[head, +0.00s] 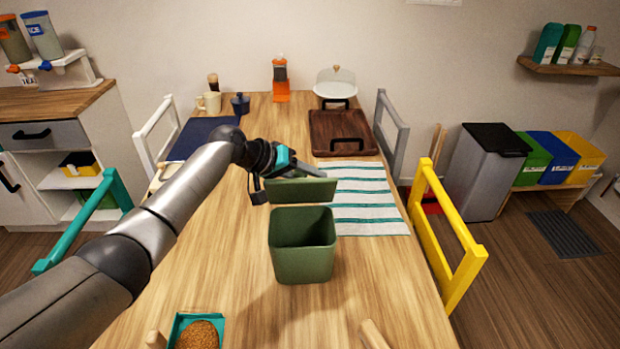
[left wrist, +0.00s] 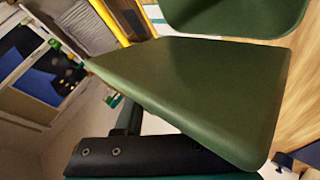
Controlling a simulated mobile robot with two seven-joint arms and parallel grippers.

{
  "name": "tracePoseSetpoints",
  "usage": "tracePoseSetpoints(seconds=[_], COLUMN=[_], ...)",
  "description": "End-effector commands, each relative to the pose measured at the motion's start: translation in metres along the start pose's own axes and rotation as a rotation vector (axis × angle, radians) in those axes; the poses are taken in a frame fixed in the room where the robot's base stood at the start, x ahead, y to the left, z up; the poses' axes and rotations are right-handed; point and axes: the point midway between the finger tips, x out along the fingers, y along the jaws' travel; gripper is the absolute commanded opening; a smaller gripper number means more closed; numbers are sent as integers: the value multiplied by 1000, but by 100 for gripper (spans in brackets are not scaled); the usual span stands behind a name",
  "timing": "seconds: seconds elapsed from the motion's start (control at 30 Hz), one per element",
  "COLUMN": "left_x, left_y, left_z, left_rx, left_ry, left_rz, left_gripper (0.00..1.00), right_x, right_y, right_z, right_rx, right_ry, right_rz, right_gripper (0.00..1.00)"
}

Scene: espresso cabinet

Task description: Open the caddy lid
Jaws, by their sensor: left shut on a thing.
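The green caddy (head: 303,264) stands on the wooden table, its top open and its inside visible. Its green lid (head: 302,191) is tilted up at the far side of the rim. My left gripper (head: 306,172) reaches in from the left and is shut on the lid near its upper edge. In the left wrist view the lid (left wrist: 190,90) fills the middle, and the caddy (left wrist: 235,18) shows at the top right. The exact contact of the fingertips is hidden there. My right gripper is not in view.
A striped cloth (head: 368,197) lies right of the lid, with a wooden tray (head: 341,128) behind it. A teal dustpan-like tray (head: 195,334) with brown contents is at the near edge. A yellow chair (head: 449,240) stands at the right.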

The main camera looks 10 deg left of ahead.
Motion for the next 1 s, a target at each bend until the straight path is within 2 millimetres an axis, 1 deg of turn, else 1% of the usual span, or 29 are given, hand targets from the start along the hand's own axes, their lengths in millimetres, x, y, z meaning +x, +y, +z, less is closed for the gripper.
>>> tracePoseSetpoints(seconds=[0.43,0.47,0.5,0.7,1.0], left_x=[1,1,1,1,-2], left_y=[0,0,0,0,0], left_z=[1,1,1,0,0], left_rx=[-5,-5,-5,-4,-4], left_ry=[-7,-6,-6,-5,-4], left_rz=[1,1,1,1,1], left_gripper=[0,42,46,67,67], right_x=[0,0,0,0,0], right_y=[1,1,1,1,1], right_z=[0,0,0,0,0], right_rx=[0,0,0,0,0], right_ry=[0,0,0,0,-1], right_rz=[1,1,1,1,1], right_gripper=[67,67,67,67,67])
